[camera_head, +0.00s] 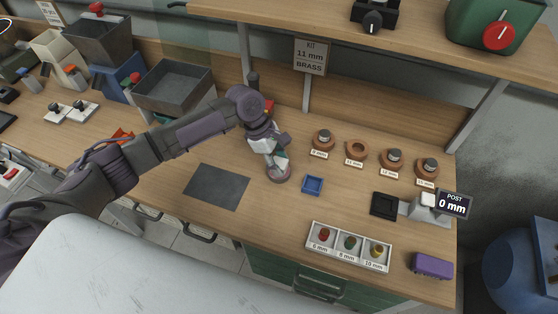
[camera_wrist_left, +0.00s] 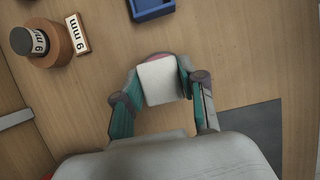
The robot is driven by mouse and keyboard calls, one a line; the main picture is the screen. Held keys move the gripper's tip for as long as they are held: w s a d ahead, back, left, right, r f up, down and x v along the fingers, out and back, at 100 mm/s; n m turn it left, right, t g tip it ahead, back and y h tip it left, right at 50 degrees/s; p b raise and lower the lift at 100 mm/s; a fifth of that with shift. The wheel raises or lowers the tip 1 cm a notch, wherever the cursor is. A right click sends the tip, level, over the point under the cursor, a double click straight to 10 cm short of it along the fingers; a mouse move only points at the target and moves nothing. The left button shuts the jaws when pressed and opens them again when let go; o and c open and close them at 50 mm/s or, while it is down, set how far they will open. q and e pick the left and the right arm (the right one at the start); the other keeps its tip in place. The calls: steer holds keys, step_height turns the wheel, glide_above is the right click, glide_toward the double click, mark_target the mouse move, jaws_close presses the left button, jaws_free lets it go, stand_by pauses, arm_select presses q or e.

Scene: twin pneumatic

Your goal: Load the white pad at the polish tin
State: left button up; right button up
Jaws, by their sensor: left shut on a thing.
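My left gripper (camera_head: 274,154) comes down above the polish tin (camera_head: 279,175), a low round grey-pink tin on the wooden bench. In the left wrist view, the gripper's teal fingers (camera_wrist_left: 157,88) are shut on the white pad (camera_wrist_left: 159,84) from both sides. A pinkish edge of the tin (camera_wrist_left: 157,55) shows just past the pad; the pad hides the rest. I cannot tell whether the pad touches the tin. My right gripper is not in view.
A dark grey mat (camera_head: 217,187) lies left of the tin and a small blue tray (camera_head: 313,185) right of it. A white rack of coloured plugs (camera_head: 348,246) and a purple block (camera_head: 432,265) are near the front edge.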

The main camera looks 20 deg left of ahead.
mark_target(279, 162)
arm_select(q)
steer(key=shift+s+f+p, duration=0.15)
steer(key=shift+p, duration=0.3)
stand_by(1.6)
step_height(279, 162, up, 7)
steer(key=p, duration=0.9)
steer(key=shift+p, duration=0.4)
stand_by(0.5)
